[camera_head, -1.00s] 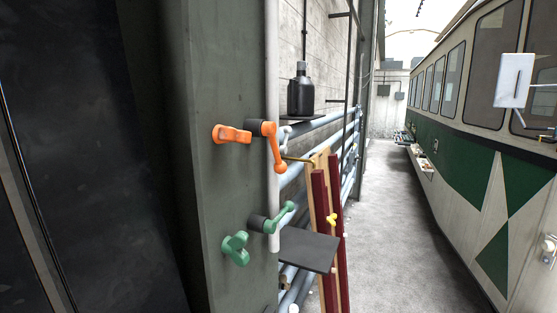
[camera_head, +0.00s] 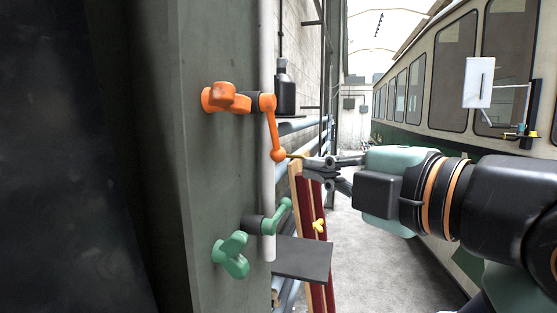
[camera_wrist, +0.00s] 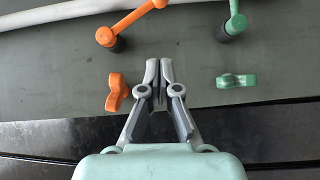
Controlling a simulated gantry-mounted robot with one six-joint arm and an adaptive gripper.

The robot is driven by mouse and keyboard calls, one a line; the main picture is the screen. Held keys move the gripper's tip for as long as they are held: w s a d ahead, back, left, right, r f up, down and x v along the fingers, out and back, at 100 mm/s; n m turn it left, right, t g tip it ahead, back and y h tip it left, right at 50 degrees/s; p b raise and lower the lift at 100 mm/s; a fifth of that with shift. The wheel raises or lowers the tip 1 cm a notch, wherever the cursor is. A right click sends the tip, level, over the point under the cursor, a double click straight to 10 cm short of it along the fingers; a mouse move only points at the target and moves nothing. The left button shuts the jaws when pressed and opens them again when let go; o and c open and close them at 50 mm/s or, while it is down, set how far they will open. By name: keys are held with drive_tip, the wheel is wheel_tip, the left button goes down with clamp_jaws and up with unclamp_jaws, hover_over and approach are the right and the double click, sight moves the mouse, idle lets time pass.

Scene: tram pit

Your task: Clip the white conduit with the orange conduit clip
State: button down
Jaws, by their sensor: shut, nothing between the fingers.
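The orange conduit clip (camera_head: 270,125) is on the grey-green pillar (camera_head: 225,160), with a dark hub and a lever ending in a ball. Its orange wing knob (camera_head: 226,97) sits left of it. The white conduit (camera_head: 266,50) runs vertically along the pillar's edge. In the wrist view the clip's lever (camera_wrist: 130,20) slants from its hub towards the white conduit (camera_wrist: 55,11); I cannot tell if it grips it. My gripper (camera_head: 306,163) is shut and empty, right of the lever's ball in the head view. In the wrist view its fingertips (camera_wrist: 159,65) lie between the orange knob (camera_wrist: 116,92) and the green one.
A green clip (camera_head: 277,217) and green wing knob (camera_head: 231,255) are below the orange ones on the pillar. A dark shelf plate (camera_head: 302,258) juts out below my gripper. Red boards (camera_head: 312,215) lean behind. A tram (camera_head: 430,100) stands at right, past clear floor (camera_head: 375,225).

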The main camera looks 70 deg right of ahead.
sight(283, 157)
drive_tip(key=p+x, duration=0.1)
drive_tip(key=x, duration=0.3)
drive_tip(key=d+p+x, duration=0.1)
drive_tip(key=x, duration=0.2)
drive_tip(key=s+d+p+x, duration=0.1)
drive_tip(key=x, duration=0.3)
drive_tip(key=shift+w+d, duration=0.1)
drive_tip(key=shift+w, duration=0.1)
drive_tip(key=shift+w+d, duration=0.1)
drive_tip(key=shift+d, duration=0.3)
